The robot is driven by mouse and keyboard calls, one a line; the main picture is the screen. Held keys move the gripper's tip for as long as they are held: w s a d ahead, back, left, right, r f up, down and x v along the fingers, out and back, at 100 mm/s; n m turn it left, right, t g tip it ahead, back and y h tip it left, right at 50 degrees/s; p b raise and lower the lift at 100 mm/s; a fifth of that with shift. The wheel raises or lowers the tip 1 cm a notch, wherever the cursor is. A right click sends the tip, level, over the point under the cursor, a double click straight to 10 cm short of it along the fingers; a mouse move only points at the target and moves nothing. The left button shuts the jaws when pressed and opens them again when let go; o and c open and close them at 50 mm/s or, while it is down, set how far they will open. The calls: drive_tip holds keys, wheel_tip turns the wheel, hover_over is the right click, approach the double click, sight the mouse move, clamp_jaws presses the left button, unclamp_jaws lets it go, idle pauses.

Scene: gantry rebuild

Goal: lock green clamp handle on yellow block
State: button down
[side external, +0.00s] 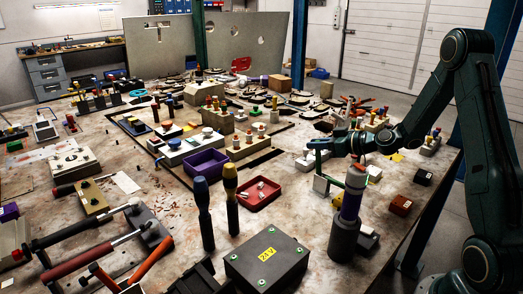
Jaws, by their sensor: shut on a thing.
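My gripper (318,158) is at the end of my dark green arm, above the right part of the table. It is shut on a small light green piece (319,144), which looks like the green clamp handle. The jaws and the handle are too small to make out the exact grip or the handle's angle. A small yellow piece (337,203) shows low beneath the gripper, beside a dark cylinder. It may be the yellow block, but it is partly hidden. I cannot tell whether the handle touches it.
A dark cylinder with a purple top (349,205) stands close in front of the gripper. A red tray (259,207), a purple bin (206,161), two upright tools and a dark 24 V box (266,265) are nearby. The table is crowded.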

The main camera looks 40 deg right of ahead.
drive_tip(key=shift+s+r+t, duration=0.1)
drive_tip(key=shift+s+t, duration=0.55)
drive_tip(key=shift+t, duration=0.15)
drive_tip(key=shift+s, duration=0.1)
drive_tip(key=c, duration=1.4)
unclamp_jaws()
drive_tip(key=shift+v, duration=3.75)
